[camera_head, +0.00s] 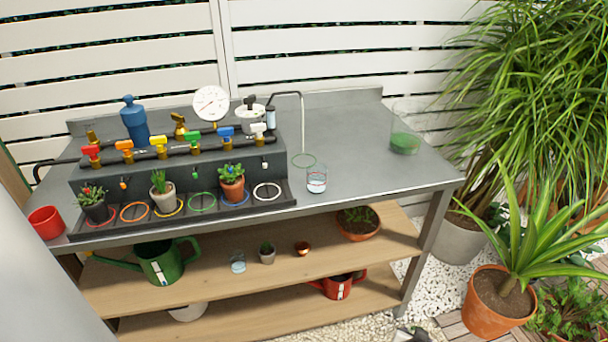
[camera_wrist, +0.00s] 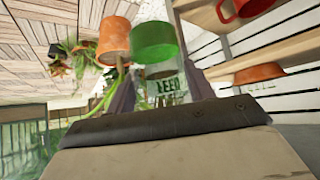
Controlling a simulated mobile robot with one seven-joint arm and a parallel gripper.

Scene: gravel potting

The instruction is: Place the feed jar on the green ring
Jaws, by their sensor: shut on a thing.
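In the wrist view, which is upside down, my gripper (camera_wrist: 157,70) is shut on the feed jar (camera_wrist: 168,86), a clear jar with lettering and green contents. Its fingers lie on both sides of the clear part. In the head view a clear vessel with green contents (camera_head: 405,143) shows at the bench's back right; I cannot tell whether it is the same jar. My gripper is not clearly seen there. A thin green ring (camera_head: 304,153) lies on the bench below the bent spout. Another green ring (camera_head: 202,194) is empty in the black tray, between the yellow and blue rings.
A small glass (camera_head: 317,180) stands by the bench's front edge, close to the bench ring. Potted plants stand in the black tray (camera_head: 180,224) below the valves. The bench right of the spout is largely clear. A terracotta pot (camera_head: 492,312) stands on the floor at right.

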